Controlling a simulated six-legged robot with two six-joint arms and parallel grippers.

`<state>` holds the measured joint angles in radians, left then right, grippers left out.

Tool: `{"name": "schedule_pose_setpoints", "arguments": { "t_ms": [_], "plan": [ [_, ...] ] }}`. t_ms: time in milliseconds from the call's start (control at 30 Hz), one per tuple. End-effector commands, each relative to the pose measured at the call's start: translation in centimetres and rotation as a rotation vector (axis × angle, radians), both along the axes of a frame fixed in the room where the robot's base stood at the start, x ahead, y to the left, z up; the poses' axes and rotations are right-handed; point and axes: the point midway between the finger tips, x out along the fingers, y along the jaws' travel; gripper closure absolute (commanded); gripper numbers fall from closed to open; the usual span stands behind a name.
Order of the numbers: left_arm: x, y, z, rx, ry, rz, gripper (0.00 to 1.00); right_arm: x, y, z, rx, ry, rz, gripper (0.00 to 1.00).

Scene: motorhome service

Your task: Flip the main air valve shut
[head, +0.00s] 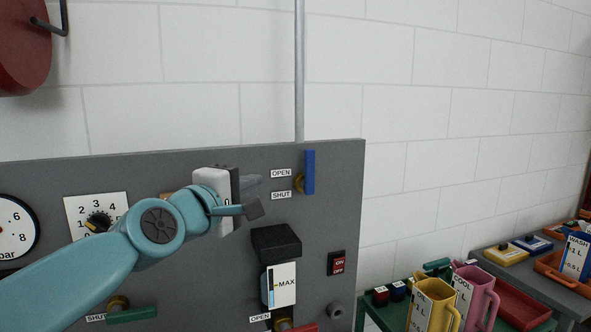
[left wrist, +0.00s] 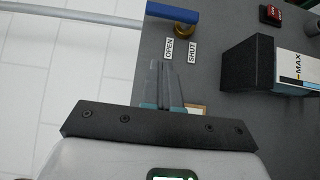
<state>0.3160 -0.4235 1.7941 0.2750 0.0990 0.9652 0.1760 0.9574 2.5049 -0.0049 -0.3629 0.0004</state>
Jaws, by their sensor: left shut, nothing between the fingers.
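The blue valve lever (head: 309,172) stands upright at the panel's upper right, on a brass stem (head: 299,184). OPEN (head: 280,173) and SHUT (head: 281,195) labels sit left of it, OPEN above SHUT. A grey pipe (head: 299,70) runs up the wall above it. In the left wrist view the lever (left wrist: 172,14) and brass stem (left wrist: 185,30) are at the top, beyond the fingertips. My left gripper (head: 258,181) is shut and empty, left of the labels and apart from the lever. Its fingers (left wrist: 160,68) show close together in the left wrist view. My right gripper is out of view.
A black box with a MAX gauge (head: 282,285) and a red ON/OFF switch (head: 337,263) are below. A green lever (head: 132,315) and a red lever (head: 303,328) sit low on the panel. Jugs (head: 432,303) and trays stand at right. The wall right of the panel is clear.

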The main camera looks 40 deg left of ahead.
Motion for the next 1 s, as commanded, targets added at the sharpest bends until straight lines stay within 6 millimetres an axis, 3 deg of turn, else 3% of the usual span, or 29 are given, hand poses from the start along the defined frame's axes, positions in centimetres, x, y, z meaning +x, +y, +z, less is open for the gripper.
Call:
{"name": "schedule_pose_setpoints", "arguments": {
  "t_ms": [167,500,600,800,1000],
  "plan": [
    [2.5,0.7,-0.1,-0.001,0.003,-0.002,1.00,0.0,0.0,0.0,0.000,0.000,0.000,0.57],
    [9.8,3.1,-0.1,-0.001,0.004,-0.001,1.00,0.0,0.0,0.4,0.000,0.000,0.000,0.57],
    [11.2,2.4,0.7,-0.002,0.005,-0.003,1.00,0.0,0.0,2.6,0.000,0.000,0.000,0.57],
    [12.9,1.5,0.3,-0.001,0.002,-0.001,1.00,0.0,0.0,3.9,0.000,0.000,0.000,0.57],
    [13.2,1.3,-0.1,-0.001,0.002,0.000,1.00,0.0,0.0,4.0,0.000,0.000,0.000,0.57]
  ]
}}
